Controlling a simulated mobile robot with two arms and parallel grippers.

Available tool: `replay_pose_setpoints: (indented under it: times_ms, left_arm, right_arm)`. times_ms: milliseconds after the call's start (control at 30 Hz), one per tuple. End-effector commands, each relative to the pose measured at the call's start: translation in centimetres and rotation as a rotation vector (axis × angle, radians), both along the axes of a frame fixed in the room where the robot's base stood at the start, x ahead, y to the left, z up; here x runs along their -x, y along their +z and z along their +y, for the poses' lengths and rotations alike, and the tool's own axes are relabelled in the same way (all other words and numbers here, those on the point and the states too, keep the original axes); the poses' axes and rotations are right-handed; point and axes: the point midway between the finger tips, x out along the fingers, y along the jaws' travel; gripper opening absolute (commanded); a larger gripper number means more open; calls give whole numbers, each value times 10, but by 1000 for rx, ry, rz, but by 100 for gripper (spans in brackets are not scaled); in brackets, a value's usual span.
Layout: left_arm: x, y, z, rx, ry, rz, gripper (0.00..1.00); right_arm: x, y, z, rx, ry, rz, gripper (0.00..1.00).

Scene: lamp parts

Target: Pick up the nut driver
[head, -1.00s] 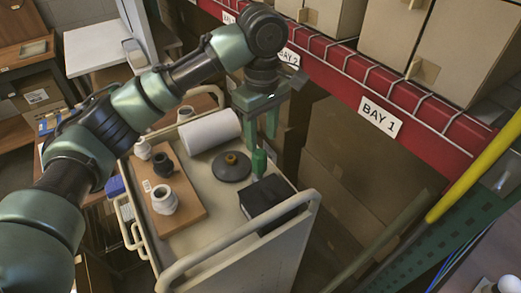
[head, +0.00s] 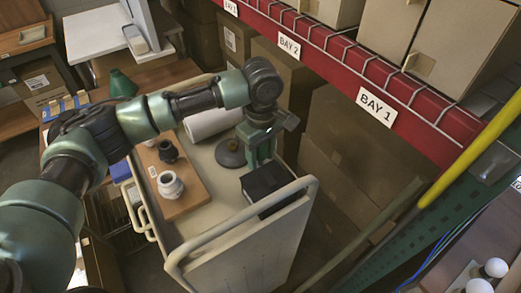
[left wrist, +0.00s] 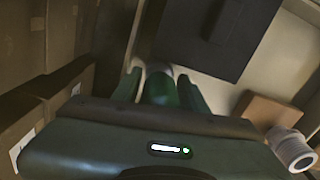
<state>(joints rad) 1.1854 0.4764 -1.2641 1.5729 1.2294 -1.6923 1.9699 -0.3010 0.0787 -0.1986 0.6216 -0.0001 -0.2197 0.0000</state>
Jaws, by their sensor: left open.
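The nut driver (left wrist: 160,91) shows in the left wrist view as a green handle between my two green fingers. In the head view my left gripper (head: 259,155) hides it. My left gripper is also in the left wrist view (left wrist: 158,92); it is open, with one finger on each side of the handle. I cannot tell whether the fingers touch it. In the head view the gripper is low over the cart, just behind the black box. My right gripper is not in view.
The black box (head: 265,187) stands close to the gripper on the cart (head: 222,190). A grey disc base (head: 230,154) and a white cylinder (head: 208,122) are to its left. A wooden board (head: 190,206) holds sockets. Red shelving (head: 340,75) lies to the right.

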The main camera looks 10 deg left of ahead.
Motion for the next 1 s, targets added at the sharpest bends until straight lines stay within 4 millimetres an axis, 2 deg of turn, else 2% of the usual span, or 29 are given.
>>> replay_pose_setpoints:
  times_ms: [67, 100, 233, 667, 867, 1000]
  left_arm:
    - [0, 0, 0, 0, 0, 0, 43]
    - [0, 0, 0, 0, 0, 0, 37]
    - [0, 0, 0, 0, 0, 0, 1]
    - [-1, 7, -1, 1, 0, -2, 0]
    - [-1, 32, -1, 2, -1, -4, 0]
    - [-1, 63, -1, 3, -1, -6, 0]
  right_arm:
    - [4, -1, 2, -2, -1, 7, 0]
    - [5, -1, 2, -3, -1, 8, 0]
    - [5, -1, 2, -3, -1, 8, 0]
    - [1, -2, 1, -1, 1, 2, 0]
    - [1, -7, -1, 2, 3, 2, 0]
    - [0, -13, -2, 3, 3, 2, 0]
